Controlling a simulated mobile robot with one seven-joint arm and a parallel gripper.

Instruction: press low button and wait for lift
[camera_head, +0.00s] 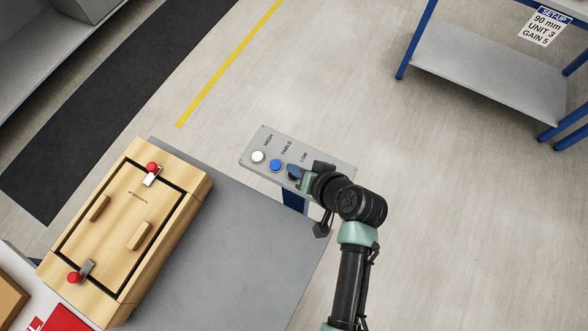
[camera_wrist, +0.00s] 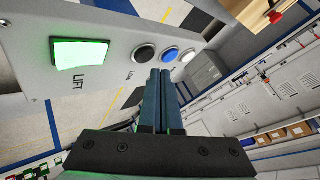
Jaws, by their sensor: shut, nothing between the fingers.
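A grey control panel (camera_head: 262,140) stands beside the grey table, with labels HIGH, TABLE and LOW. The white button (camera_head: 257,157) and blue button (camera_head: 275,165) show clearly. In the wrist view the black low button (camera_wrist: 143,54), the blue button and the white button sit in a row. A square LIFT light (camera_wrist: 80,53) glows green. My gripper (camera_wrist: 161,72) is shut and empty, its tips right by the low button; I cannot tell whether they touch it.
A wooden box (camera_head: 120,215) with red-knobbed latches lies on the grey table (camera_head: 230,250) at left. A grey shelf rack (camera_head: 490,80) with blue legs stands at upper right. A dark floor strip (camera_head: 110,100) and yellow line (camera_head: 225,70) run behind. Open floor lies to the right.

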